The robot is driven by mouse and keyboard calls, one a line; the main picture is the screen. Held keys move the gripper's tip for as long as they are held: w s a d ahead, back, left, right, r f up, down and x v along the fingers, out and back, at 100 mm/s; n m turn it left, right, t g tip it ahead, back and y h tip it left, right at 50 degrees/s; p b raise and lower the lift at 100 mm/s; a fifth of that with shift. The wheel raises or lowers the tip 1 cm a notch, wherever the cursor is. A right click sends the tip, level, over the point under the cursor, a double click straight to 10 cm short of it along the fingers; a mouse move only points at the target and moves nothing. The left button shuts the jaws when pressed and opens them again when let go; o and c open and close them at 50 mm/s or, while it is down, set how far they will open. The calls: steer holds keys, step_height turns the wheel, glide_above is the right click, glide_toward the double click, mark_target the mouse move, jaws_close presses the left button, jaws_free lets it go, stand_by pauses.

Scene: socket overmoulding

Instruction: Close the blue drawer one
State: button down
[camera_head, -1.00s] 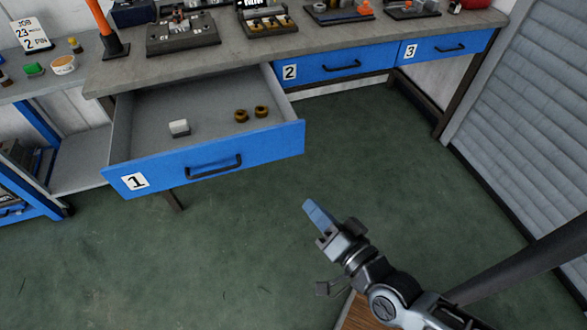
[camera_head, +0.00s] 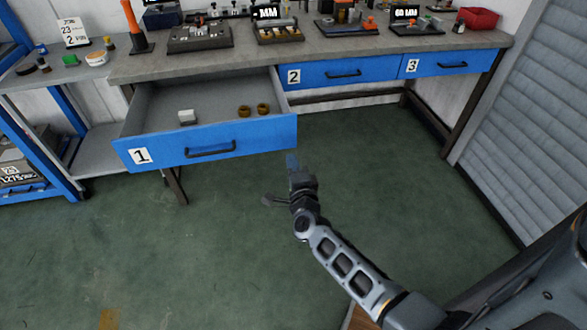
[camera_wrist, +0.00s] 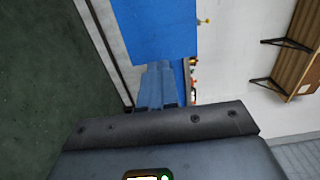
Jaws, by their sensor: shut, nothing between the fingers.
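The blue drawer marked 1 (camera_head: 245,139) is pulled well out from under the grey workbench at the left in the head view. It has a dark bar handle (camera_head: 211,150) on its front. A white block (camera_head: 187,117) and two brown rings (camera_head: 254,110) lie inside it. My gripper (camera_head: 292,162) is just right of and below the drawer's right front corner; I cannot tell if it touches. In the wrist view its blue fingers (camera_wrist: 156,88) are together and empty, with a blue panel (camera_wrist: 155,30) ahead of them.
Blue drawers 2 (camera_head: 330,72) and 3 (camera_head: 440,64) are shut. Trays of parts stand on the workbench top (camera_head: 225,60). A grey shutter wall (camera_head: 525,130) is at the right. The green floor (camera_head: 200,250) before the drawer is clear.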

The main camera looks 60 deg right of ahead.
mark_target(283, 134)
steer(key=x, duration=0.9)
steer(key=shift+w+d+b, duration=0.2)
steer(key=shift+d+b, duration=0.05)
steer(key=shift+b, duration=0.1)
